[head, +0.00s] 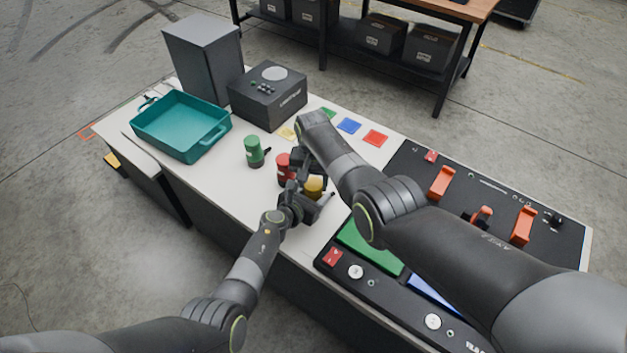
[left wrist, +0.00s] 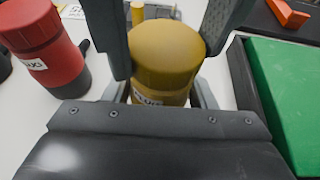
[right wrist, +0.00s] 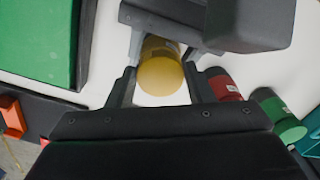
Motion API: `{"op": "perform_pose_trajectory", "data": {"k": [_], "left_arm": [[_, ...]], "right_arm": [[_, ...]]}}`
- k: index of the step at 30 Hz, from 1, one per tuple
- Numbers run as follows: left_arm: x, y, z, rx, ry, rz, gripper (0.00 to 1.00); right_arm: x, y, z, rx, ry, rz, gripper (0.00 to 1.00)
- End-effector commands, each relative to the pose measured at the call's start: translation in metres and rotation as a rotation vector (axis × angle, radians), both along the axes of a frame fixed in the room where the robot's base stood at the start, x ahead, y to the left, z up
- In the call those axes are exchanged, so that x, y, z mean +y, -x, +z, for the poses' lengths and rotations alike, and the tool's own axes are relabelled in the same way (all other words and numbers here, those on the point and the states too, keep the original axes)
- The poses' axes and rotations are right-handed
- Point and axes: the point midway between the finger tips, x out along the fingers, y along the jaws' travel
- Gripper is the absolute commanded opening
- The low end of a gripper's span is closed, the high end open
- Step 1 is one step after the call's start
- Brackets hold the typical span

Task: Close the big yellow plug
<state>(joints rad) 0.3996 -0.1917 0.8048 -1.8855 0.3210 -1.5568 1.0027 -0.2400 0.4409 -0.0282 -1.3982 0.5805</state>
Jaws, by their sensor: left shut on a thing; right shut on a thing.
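The big yellow plug (head: 313,187) is in the middle of the table, partly hidden by both grippers. In the left wrist view a wide yellow cylinder with a white label (left wrist: 165,60) sits between the fingers of my left gripper (head: 304,200), which is shut on it. A smaller yellow part (left wrist: 138,12) shows behind it. My right gripper (head: 308,165) reaches in from above and is shut on a yellow piece; the right wrist view shows its round end (right wrist: 160,76). I cannot tell whether the yellow pieces touch or are joined.
A red plug (head: 284,165) stands close beside the grippers, with a green plug (head: 253,152) further left. A teal tray (head: 218,135), a dark box (head: 270,98) and a grey cabinet (head: 205,65) stand behind. A black panel with orange handles (head: 441,182) lies right.

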Motion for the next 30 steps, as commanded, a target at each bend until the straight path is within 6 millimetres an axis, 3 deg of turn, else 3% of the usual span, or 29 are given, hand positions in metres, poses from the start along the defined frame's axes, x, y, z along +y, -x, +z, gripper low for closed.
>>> {"op": "perform_pose_trajectory", "data": {"k": [18,24,30], "left_arm": [[-0.0015,-0.0026,0.0041,-0.006,0.005,0.000,0.00],[-0.0013,-0.0028,0.0042,-0.007,0.005,0.001,0.00],[-0.0011,-0.0032,0.0045,-0.007,0.005,0.002,0.00]], "right_arm": [[0.0023,0.0024,-0.0056,0.014,0.008,-0.961,0.23],[0.0029,0.0028,-0.0062,0.016,0.010,-1.084,0.23],[0.0033,0.0032,-0.0063,0.017,0.009,-1.089,0.23]]}}
